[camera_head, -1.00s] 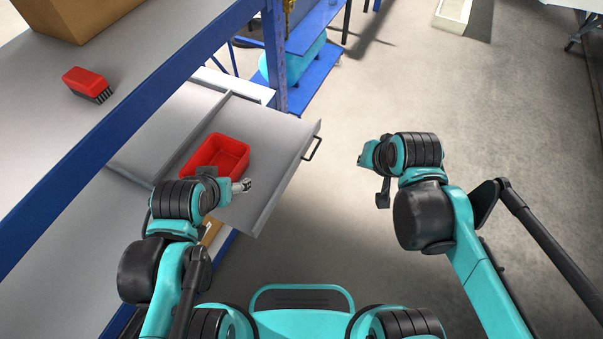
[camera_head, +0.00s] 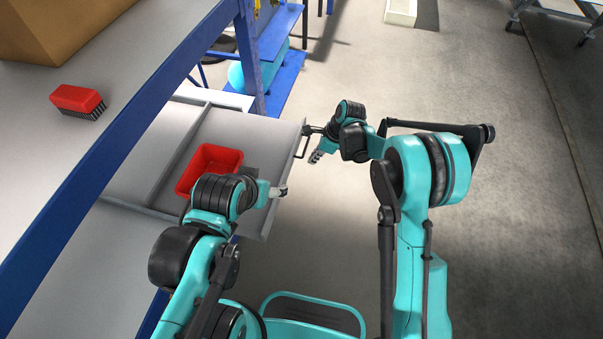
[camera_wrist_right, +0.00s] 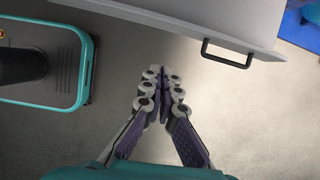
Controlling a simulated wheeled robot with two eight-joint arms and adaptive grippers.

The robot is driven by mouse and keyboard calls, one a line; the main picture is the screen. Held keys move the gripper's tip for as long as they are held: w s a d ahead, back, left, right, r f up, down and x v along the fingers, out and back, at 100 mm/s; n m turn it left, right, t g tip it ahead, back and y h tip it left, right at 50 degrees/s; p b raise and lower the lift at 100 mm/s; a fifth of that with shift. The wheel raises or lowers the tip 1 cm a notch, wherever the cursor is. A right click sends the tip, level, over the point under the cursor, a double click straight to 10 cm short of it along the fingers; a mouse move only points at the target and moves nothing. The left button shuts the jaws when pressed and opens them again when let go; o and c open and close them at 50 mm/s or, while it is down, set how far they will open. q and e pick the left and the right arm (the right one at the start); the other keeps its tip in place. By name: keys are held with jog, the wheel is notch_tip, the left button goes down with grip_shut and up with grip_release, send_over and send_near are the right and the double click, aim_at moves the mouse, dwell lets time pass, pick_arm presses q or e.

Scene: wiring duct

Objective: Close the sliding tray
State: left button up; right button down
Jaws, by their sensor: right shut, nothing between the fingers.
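The sliding tray (camera_head: 262,140) is a grey metal drawer pulled out from the shelf unit, with a black handle (camera_head: 305,140) on its front edge. A red bin (camera_head: 205,168) sits in it. In the right wrist view the tray's front panel (camera_wrist_right: 215,18) and its handle (camera_wrist_right: 227,54) lie at the top right, apart from my fingers. My right gripper (camera_head: 317,156) is beside the tray's front, close to the handle. It is shut and empty, as the wrist view (camera_wrist_right: 161,72) shows. My left gripper (camera_head: 280,191) is over the tray's near front corner; its fingers are too small to read.
A blue-edged shelf (camera_head: 135,110) stands above the tray at the left, with a red brush (camera_head: 77,100) and a cardboard box (camera_head: 70,30) on it. A blue post (camera_head: 248,55) rises behind the tray.

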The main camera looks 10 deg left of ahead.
jog(key=a+f+b, duration=0.5)
jog(key=a+f, duration=0.2)
jog(key=f, duration=0.3)
jog(key=shift+w+a+f+m, duration=0.2)
jog(key=shift+a+m, duration=0.1)
jog(key=shift+a, duration=0.1)
